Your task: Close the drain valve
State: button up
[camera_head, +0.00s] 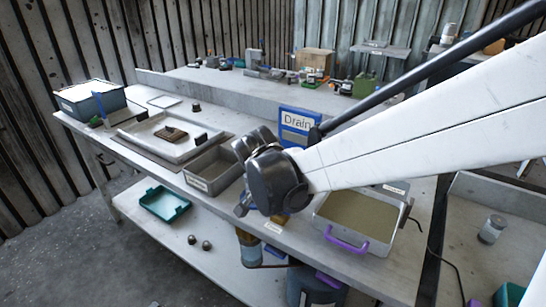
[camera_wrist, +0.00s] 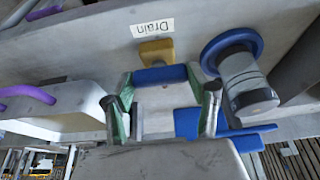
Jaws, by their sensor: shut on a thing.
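The handle lies crosswise between the fingers in that view. In the head view a small yellow part of the valve (camera_head: 277,220) shows below my dark wrist, which hides most of the valve and the fingers.
Beside the valve is a cylinder with a blue round flange (camera_wrist: 232,48). A grey tray with a purple handle (camera_head: 347,241) stands right of my wrist. An empty grey bin (camera_head: 213,167) is to the left. A blue-framed "Drain" sign (camera_head: 298,122) stands behind.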

dwell(0.5)
jog(key=o, duration=1.2)
jog(key=shift+c, duration=0.2)
jog(key=v, duration=1.2)
jog(key=s+d+f+n+t+y, duration=0.2)
jog(key=s+d+n, duration=0.5)
jog(key=s+d, duration=0.7)
jog(key=d+t, duration=0.1)
jog(key=d, duration=0.3)
jog(key=shift+s+d+t+y, duration=0.3)
jog(key=shift+s, duration=0.1)
